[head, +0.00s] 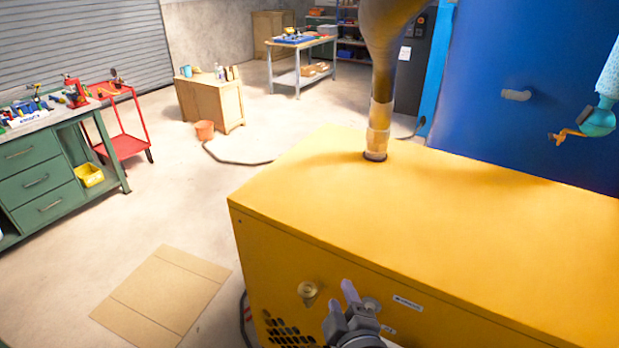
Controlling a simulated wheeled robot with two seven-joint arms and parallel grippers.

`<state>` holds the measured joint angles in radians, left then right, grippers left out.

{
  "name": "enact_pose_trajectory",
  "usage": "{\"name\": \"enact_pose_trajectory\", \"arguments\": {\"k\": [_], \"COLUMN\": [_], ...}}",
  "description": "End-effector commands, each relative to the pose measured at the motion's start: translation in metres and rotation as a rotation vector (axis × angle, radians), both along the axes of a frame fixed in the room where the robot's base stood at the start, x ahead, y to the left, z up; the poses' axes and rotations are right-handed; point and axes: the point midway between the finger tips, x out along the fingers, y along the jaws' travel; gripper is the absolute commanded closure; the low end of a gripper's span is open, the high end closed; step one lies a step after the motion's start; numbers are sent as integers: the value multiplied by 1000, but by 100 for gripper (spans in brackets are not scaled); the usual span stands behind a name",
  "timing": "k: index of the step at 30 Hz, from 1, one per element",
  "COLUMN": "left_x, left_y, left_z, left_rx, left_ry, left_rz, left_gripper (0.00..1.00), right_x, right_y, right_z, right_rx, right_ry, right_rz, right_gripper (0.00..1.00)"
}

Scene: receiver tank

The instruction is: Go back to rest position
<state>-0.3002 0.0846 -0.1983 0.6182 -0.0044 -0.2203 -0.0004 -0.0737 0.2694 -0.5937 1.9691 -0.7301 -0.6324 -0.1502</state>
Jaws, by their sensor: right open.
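My right gripper (352,302) is at the bottom of the head view, in front of the front face of the yellow cabinet (420,215). It is open, and I see nothing between its fingers. A round brass-coloured fitting (308,290) on that face is just left of the gripper. I cannot tell whether the gripper touches the cabinet. My left gripper is not in view.
A funnel-shaped pipe (379,125) rises from the cabinet top. A blue tank wall (535,60) and a teal valve with an orange handle (597,120) are behind. Flat cardboard (160,295) lies on open floor at left, near a green workbench (45,180).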

Motion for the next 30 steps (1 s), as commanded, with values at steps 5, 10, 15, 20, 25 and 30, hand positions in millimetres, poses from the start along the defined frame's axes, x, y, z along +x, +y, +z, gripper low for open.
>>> {"name": "enact_pose_trajectory", "arguments": {"k": [5, 10, 15, 20, 25, 30], "left_x": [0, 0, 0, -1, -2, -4], "left_y": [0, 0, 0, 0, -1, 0], "left_z": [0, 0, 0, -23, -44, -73], "left_rx": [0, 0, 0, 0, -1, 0], "left_ry": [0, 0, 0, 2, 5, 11], "left_rz": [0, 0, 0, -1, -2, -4], "left_gripper": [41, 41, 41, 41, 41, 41], "right_x": [-57, -122, -188, -182, -185, -204], "right_y": [-62, -86, -93, -92, -92, -95], "right_z": [-42, -64, -68, -138, -215, -310], "right_rx": [332, 515, 635, 617, 596, 567], "right_ry": [432, 756, 1040, 1077, 1108, 1148], "right_rz": [-389, -613, -767, -779, -787, -799], "right_gripper": [53, 53, 53, 53, 53, 53]}}
